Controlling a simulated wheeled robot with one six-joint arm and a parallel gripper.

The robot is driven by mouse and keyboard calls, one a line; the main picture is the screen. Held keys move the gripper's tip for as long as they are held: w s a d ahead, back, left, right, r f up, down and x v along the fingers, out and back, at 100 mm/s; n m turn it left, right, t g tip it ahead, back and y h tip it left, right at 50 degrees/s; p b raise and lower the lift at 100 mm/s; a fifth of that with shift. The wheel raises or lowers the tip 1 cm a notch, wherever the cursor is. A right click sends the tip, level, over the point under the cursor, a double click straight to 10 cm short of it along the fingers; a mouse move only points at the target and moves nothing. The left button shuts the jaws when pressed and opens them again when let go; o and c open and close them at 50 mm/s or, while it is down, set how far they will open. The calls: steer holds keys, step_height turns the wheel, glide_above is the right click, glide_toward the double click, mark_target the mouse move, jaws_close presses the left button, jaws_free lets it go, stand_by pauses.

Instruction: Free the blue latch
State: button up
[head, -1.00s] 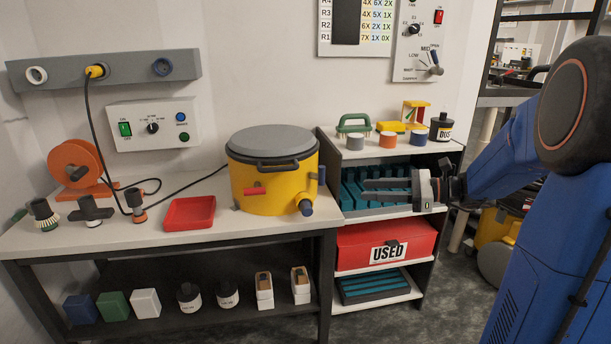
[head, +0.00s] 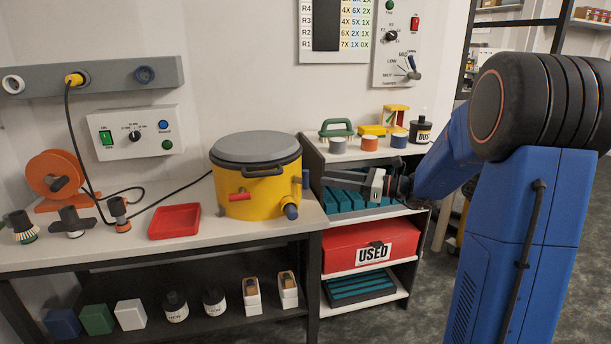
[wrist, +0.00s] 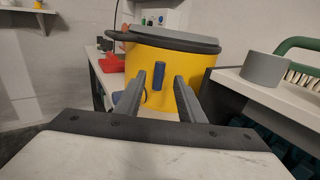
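The blue latch (head: 306,179) is a small upright blue bar on the right side of the yellow drum (head: 252,190), which has a grey lid (head: 256,147). My gripper (head: 326,180) is to the right of the drum, in front of the shelf unit, with its fingers pointing left at the latch side. In the wrist view my gripper (wrist: 156,83) has its two fingers apart with nothing between them. The blue latch (wrist: 158,75) stands upright in line with the gap, beyond the fingertips. A red latch (head: 240,197) is on the drum's front.
A blue-capped spout (head: 291,211) sticks out low on the drum. The shelf unit right of the bench holds teal racks, a red USED box (head: 370,245) and, on top, a green-handled brush (head: 337,128) and several rolls. A red tray (head: 175,221) lies left of the drum.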

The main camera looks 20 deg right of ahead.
mark_target(306, 188)
steer(key=x, duration=0.9)
jaws_close()
